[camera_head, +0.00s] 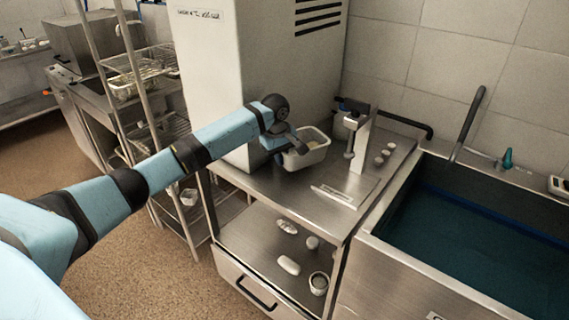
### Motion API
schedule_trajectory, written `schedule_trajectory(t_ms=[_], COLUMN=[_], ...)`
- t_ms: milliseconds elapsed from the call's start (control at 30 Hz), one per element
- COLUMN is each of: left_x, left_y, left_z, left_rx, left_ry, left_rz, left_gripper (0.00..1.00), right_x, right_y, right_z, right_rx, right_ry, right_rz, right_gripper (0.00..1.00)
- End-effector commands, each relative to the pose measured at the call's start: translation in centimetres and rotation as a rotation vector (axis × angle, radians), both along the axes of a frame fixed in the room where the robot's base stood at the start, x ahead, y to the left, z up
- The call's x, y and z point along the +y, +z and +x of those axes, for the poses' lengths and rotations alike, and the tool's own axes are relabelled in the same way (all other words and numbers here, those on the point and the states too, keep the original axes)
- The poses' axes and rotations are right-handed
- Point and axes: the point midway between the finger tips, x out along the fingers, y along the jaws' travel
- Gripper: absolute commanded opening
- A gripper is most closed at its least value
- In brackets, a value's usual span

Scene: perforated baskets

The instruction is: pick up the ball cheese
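A white basket (312,157) stands on the steel table beside the tall white cabinet. Something pale (312,144) shows inside it, and I cannot tell for sure whether it is the ball cheese. My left gripper (298,146) is at the basket's left side and its fingers reach over the rim. The fingers are small and dark here, so whether they are open or shut is unclear. My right gripper is not in view.
An upright metal stand (361,140) is right of the basket, with several small pale pieces (385,154) beside it. A flat plate (333,195) lies near the table's front. A sink of dark teal liquid (470,235) adjoins at right. Pale items (289,265) lie on the lower shelf.

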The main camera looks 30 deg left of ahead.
Motion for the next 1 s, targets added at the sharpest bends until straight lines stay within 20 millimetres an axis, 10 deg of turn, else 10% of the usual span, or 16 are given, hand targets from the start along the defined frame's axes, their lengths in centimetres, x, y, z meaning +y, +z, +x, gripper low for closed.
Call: schedule_trajectory(t_ms=[900, 1000], left_x=[0.6, 0.6], left_y=[-3.7, -3.8], left_z=[2.5, 2.5], left_rx=[0.0, 0.001], left_ry=[-0.001, -0.001], left_rz=[-0.001, 0.001], left_gripper=[0.0, 0.28], right_x=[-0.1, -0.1], right_y=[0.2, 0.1], right_z=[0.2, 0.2], right_rx=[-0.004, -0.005], right_ry=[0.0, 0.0], right_rz=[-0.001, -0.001], right_gripper=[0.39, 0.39])
